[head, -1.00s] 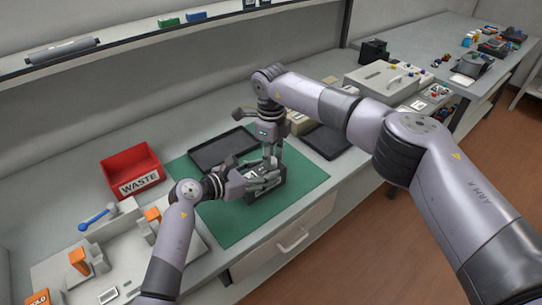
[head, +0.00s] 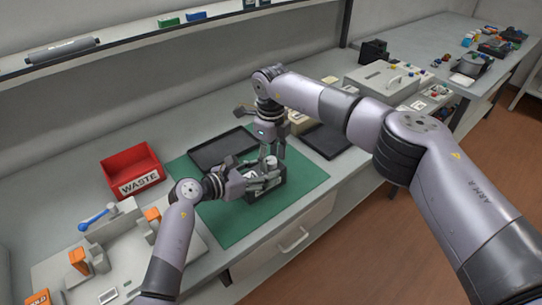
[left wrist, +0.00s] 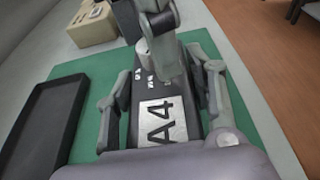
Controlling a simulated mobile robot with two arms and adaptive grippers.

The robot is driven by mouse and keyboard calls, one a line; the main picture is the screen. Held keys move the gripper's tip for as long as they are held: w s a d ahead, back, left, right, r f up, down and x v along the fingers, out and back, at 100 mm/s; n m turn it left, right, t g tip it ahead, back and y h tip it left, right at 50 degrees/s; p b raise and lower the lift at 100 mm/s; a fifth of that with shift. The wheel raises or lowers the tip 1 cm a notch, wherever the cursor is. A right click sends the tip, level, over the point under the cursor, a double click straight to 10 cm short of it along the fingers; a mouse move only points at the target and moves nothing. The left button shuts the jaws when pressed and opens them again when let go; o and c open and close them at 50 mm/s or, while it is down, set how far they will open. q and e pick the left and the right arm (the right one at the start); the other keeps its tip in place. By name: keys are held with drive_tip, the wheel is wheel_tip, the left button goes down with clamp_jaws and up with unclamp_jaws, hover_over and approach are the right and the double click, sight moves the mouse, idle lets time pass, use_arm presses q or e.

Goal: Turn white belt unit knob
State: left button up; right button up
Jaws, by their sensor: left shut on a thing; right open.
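A black belt unit with a white "A4" label (left wrist: 160,120) lies on the green mat. In the head view the unit (head: 280,186) is partly hidden by my left gripper. My left gripper (head: 262,183) is shut on the unit, one finger along each side in the left wrist view. A white round knob (head: 271,161) stands up at the unit's far end; it also shows in the left wrist view (left wrist: 145,52), partly covered. My right gripper (head: 272,152) is open and points down just above the knob. I cannot tell whether its fingers touch it.
The green mat (head: 230,225) has free room in front. A black tray (head: 222,148) lies at its back edge, and another dark tray (head: 328,142) lies to the right. A red WASTE bin (head: 132,170) and a grey fixture with a blue lever (head: 97,217) stand left.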

sight(271, 160)
use_arm(q)
drive_tip(key=shift+f, duration=0.15)
use_arm(e)
wheel_tip(271, 160, up, 12)
idle(0.5)
use_arm(q)
drive_tip(key=o, duration=1.7)
drive_tip(key=shift+c, duration=0.2)
